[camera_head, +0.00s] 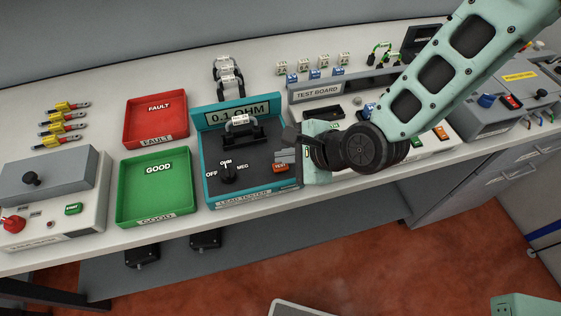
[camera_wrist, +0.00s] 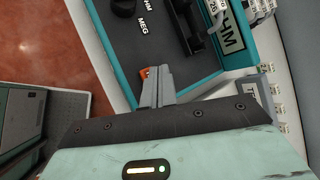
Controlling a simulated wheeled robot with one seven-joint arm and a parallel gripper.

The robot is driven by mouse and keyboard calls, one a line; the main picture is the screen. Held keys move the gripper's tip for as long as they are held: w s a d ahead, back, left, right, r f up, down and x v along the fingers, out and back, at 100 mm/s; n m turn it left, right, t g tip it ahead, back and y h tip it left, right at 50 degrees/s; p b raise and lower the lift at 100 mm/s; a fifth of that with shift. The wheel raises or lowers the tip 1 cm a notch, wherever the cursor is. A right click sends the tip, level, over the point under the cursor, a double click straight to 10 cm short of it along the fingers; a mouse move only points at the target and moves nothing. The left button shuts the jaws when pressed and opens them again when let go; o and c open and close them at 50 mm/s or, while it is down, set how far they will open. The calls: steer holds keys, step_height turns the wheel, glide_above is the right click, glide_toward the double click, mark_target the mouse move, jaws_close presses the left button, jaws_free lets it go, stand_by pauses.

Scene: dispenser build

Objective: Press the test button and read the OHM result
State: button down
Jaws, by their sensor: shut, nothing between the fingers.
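The teal lead tester (camera_head: 205,160) stands on the bench in the middle of the head view. Its display (camera_head: 240,113) reads 0.1 OHM. A lead (camera_head: 239,124) sits in the holder on the tester. The selector knob (camera_head: 228,174) has OFF, OHM and MEG marks and appears to point at OHM. The orange test button (camera_head: 279,168) is at the tester's lower right; in the wrist view the button (camera_wrist: 144,72) shows just beyond my fingertips. My gripper (camera_head: 281,157) is shut and empty, at the button. Whether the tips touch it I cannot tell.
A red FAULT tray (camera_head: 131,138) and a green GOOD tray (camera_head: 124,191) stand left of the tester. The test board (camera_head: 318,91) is to the right, under my arm. Yellow-handled connectors (camera_head: 63,123) lie at far left.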

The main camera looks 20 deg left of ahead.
mark_target(286, 168)
step_height(286, 168, up, 5)
steer(key=p, duration=0.4)
stand_by(1.0)
steer(key=s+d+r+n+g+h+b, duration=0.1)
steer(key=s+d+r+n+h, duration=0.3)
steer(key=d+n, duration=0.6)
steer(key=s+d+r+n+g+h+b, duration=0.1)
steer(key=s+d+r+n+h+b, duration=0.1)
steer(key=s+d+r+n+h, duration=0.2)
steer(key=s+d+r+n, duration=0.3)
steer(key=d+n, duration=0.3)
steer(key=d, duration=0.3)
steer(key=shift+d+g+b, duration=0.15)
steer(key=shift+g+b, duration=0.15)
steer(key=shift+r, duration=0.1)
stand_by(1.6)
